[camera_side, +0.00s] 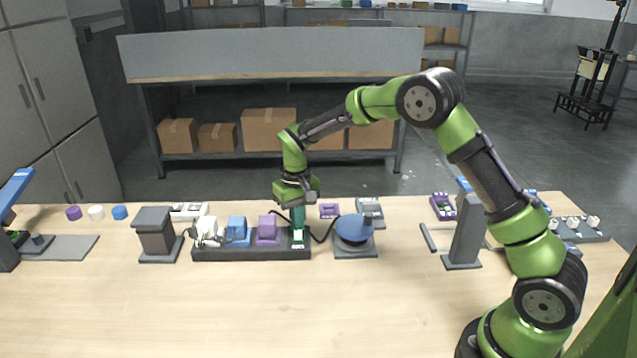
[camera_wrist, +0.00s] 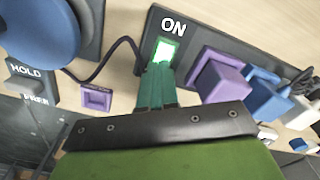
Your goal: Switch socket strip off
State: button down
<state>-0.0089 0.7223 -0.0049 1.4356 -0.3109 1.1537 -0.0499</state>
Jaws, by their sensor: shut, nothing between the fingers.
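The dark socket strip (camera_side: 250,253) lies on the table in the middle of the side view, with white, blue and purple plugs in it. In the wrist view the strip (camera_wrist: 219,48) carries the word ON beside a lit green switch (camera_wrist: 165,51). The switch also shows at the strip's right end in the side view (camera_side: 298,238). My gripper (camera_wrist: 157,68) is shut and empty, with its green fingertips at the edge of the switch. I cannot tell whether they touch it. The fingertips hide the near end of the switch.
A blue round knob on a grey base (camera_side: 354,232) stands close to the right of the strip. A grey column (camera_side: 155,235) stands to its left. A purple square frame (camera_side: 329,211) lies behind. The table front (camera_side: 200,310) is clear.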

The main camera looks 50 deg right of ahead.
jog(key=shift+f, duration=0.55)
jog(key=shift+r, duration=3.55)
jog(key=shift+f, duration=0.15)
jog(key=s+a+r+t, duration=0.1)
jog(key=s+r, duration=0.3)
jog(key=s, duration=0.4)
jog(key=s+a+r+t+y, duration=0.1)
jog(key=s+r+t, duration=0.2)
jog(key=s, duration=0.6)
jog(key=s+a+r+m+t+y, duration=0.1)
jog(key=s+r+t, duration=0.2)
jog(key=s+r, duration=0.3)
jog(key=s, duration=0.3)
jog(key=shift+s+r, duration=0.2)
jog(key=shift+r, duration=0.1)
